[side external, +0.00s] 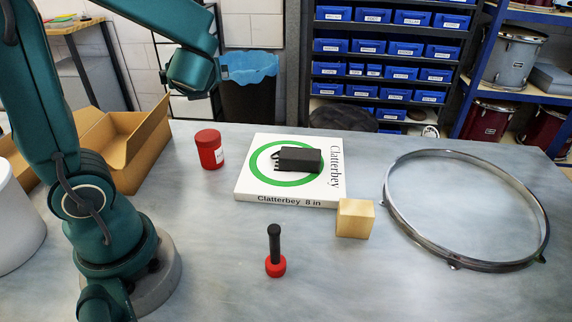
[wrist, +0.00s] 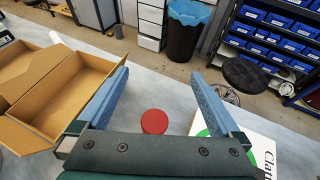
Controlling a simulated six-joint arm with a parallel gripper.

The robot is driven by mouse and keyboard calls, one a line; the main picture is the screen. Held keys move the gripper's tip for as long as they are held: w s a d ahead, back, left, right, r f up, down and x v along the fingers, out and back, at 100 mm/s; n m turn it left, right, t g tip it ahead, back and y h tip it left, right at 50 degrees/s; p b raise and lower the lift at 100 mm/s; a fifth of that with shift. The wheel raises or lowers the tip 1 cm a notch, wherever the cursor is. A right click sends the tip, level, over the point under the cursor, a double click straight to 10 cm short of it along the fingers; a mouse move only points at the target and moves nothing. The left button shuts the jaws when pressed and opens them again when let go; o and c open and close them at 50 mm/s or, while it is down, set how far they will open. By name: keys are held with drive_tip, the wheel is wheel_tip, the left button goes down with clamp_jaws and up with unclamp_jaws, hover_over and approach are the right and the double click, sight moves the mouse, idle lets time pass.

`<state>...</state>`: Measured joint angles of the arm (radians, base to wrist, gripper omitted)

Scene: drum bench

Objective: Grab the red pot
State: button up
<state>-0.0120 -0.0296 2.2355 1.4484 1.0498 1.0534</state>
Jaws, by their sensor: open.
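The red pot (side external: 210,149) is a small lidded cylinder with a white label. It stands upright on the grey bench, between the cardboard box and the white Clatterbey box. In the wrist view its round red lid (wrist: 154,121) shows between the two blue fingers, nearer the left one, partly cut off by the gripper body. My gripper (wrist: 160,78) is open and empty. In the side view my gripper (side external: 224,72) is raised well above the bench and the pot, apart from it. The far finger is hard to make out there.
An open cardboard box (side external: 140,150) lies left of the pot. The white Clatterbey box (side external: 243,190) on the right carries a black object (side external: 300,160). A wooden block (side external: 355,218), a black-and-red tool (side external: 275,255) and a metal hoop (side external: 388,205) lie farther right or forward. Bench in front of the pot is clear.

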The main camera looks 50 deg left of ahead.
sight(210, 153)
wheel_tip(210, 153, down, 18)
drive_tip(key=shift+r, duration=0.15)
drive_tip(key=shift+x, duration=2.55)
drive_tip(key=c, duration=1.5)
drive_tip(key=shift+o, duration=0.2)
drive_tip(key=shift+r, duration=0.15)
